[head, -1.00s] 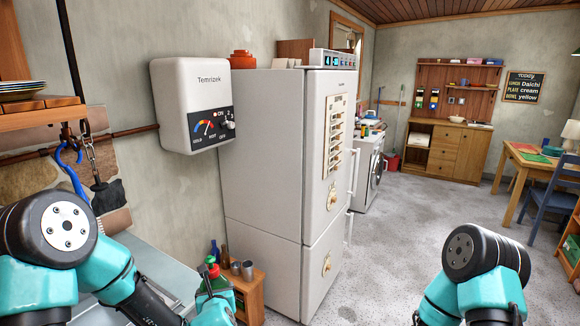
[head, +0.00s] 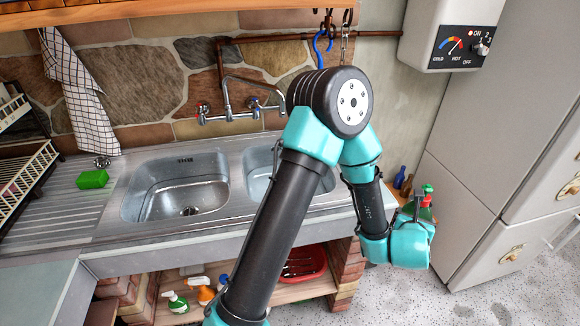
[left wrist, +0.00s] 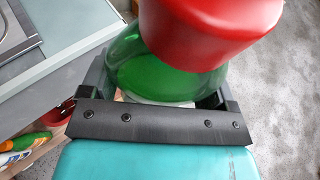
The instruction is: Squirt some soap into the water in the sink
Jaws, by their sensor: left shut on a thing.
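My left gripper (head: 416,212) is shut on a green bottle (head: 427,205) with a red cap, to the right of the sink unit and off the counter. In the left wrist view the green bottle (left wrist: 150,72) sits between the fingers, its red cap (left wrist: 212,28) close to the camera. The sink has a left basin (head: 168,190), with its drain showing, and a right basin (head: 262,178) largely hidden behind my left arm. I cannot make out water in the right basin. My right gripper is out of view.
A two-handled tap (head: 232,116) stands behind the basins. A green sponge (head: 92,179) and a dish rack (head: 25,180) are on the left. Spray bottles (head: 205,294) and a red tub (head: 305,262) are on the shelf below. The fridge (head: 500,150) stands right of the gripper.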

